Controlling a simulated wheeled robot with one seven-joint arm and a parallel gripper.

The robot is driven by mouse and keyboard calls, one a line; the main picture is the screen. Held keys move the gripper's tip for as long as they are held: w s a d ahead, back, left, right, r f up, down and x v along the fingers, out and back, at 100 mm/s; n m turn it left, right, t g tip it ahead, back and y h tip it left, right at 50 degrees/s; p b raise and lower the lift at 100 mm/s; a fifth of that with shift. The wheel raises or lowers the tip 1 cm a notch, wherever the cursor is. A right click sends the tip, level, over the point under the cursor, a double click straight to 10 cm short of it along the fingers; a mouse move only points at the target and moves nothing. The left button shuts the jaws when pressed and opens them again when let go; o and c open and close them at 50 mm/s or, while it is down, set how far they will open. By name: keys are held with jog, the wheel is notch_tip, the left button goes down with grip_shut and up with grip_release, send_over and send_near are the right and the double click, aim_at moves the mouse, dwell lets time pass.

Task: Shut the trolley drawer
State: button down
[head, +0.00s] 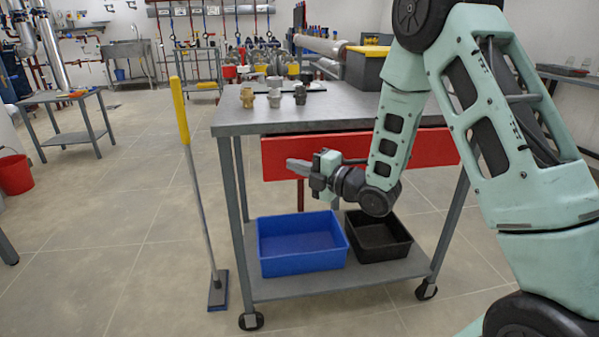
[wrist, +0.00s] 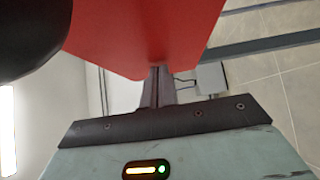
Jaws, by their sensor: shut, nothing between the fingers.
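The trolley (head: 340,108) has a grey top, grey legs and black castors. Its drawer has a wide red front (head: 278,150) just under the top. I cannot tell how far the drawer stands out. My gripper (head: 292,165) is in front of the red front, pointing left along it, with its fingers shut and empty. My arm hides part of the front's right half. In the wrist view the red front (wrist: 145,35) fills the top middle, and the closed fingers (wrist: 157,75) reach its lower edge. I cannot tell whether they touch it.
A blue bin (head: 300,262) and a black bin (head: 385,252) stand on the lower shelf. A yellow-handled broom (head: 201,220) stands upright at the trolley's left. Several fittings (head: 274,98) stand on the top. The floor at left is mostly free.

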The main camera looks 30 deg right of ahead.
jog(key=w, duration=0.1)
jog(key=w+d, duration=0.1)
jog(key=shift+w+r, duration=0.15)
jog(key=shift+w, duration=0.15)
jog(key=p+v, duration=0.4)
jog(key=v, duration=1.3)
jog(key=shift+s, duration=0.4)
jog(key=shift+a, duration=0.1)
